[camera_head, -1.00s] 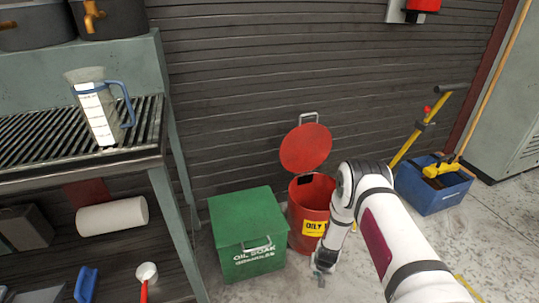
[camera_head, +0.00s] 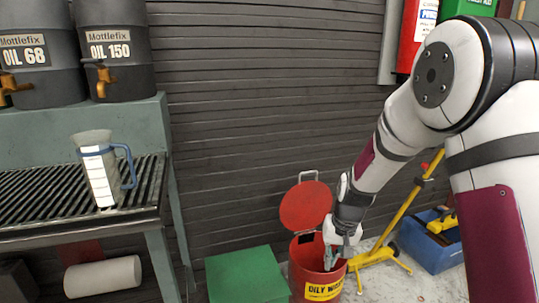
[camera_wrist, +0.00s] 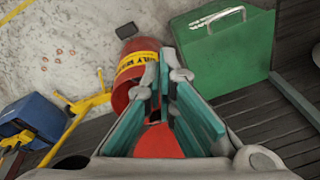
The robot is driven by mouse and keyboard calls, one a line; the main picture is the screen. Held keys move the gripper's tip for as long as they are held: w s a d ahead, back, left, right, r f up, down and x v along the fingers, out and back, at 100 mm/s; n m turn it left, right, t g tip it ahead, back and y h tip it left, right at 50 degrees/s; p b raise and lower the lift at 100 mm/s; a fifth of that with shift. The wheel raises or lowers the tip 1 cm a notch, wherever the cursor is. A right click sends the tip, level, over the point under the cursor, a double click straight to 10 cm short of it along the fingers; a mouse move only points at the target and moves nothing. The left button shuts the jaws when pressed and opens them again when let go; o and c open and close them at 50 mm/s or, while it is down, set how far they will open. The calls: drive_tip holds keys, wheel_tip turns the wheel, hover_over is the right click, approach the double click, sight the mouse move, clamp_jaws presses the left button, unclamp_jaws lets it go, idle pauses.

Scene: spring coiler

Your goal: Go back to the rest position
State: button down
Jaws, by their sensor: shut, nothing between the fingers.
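My gripper (camera_head: 329,262) is at the mouth of the red oily waste can (camera_head: 318,290), whose round red lid (camera_head: 306,206) stands open behind it. In the wrist view my gripper (camera_wrist: 165,75) points toward the same can (camera_wrist: 128,90), and its teal-padded fingers hold nothing. Part of the can is hidden behind my fingers. My arm reaches down to the can from the right side of the head view.
A green box (camera_head: 247,277) stands left of the can. A yellow stand (camera_head: 390,228) and a blue bin (camera_head: 437,243) are to the right. A grated bench (camera_head: 60,200) with a measuring jug (camera_head: 100,170) and two oil drums are on the left.

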drive_tip(key=s+r, duration=1.9)
drive_tip(key=s, duration=0.1)
drive_tip(key=s+d+r+g+h, duration=0.1)
drive_tip(key=s, duration=1)
drive_tip(key=s+d+r, duration=0.1)
drive_tip(key=s+d, duration=0.1)
drive_tip(key=s, duration=0.8)
wheel_tip(320, 180, up, 36)
drive_tip(key=n+t+p, duration=0.1)
drive_tip(key=t+p, duration=0.2)
drive_tip(key=p, duration=3.1)
drive_tip(key=shift+f+t, duration=0.15)
drive_tip(key=shift+t, duration=0.15)
